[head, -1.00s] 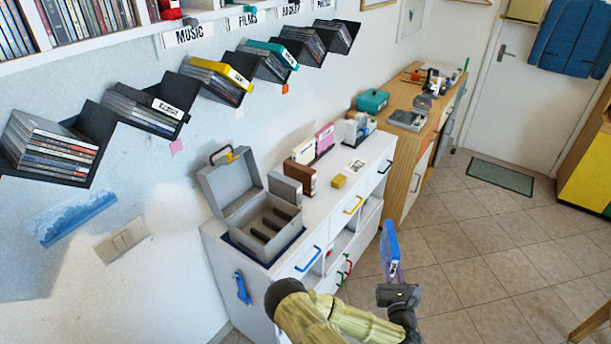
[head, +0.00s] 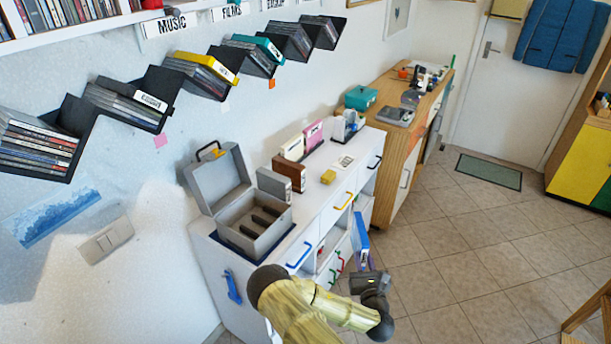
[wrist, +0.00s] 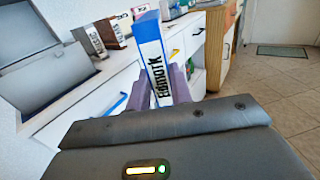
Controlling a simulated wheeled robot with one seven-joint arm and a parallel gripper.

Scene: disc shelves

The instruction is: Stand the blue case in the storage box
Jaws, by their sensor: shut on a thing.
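The blue case (head: 361,240) is upright in my gripper (head: 364,266), in front of the white cabinet. In the wrist view the blue case (wrist: 153,58) shows a white spine with black lettering, between the two purple fingers (wrist: 160,88), which are shut on it. The grey storage box (head: 255,226) stands open on the cabinet top, to the left of my gripper, its lid raised at the back. Dark slots show inside it. In the wrist view part of the storage box (wrist: 50,87) is at the left edge.
A grey case (head: 274,187) and a brown case (head: 289,171) stand just behind the storage box. A yellow block (head: 328,177) lies on the cabinet top (head: 318,200). Handles (head: 299,256) stick out from the cabinet front.

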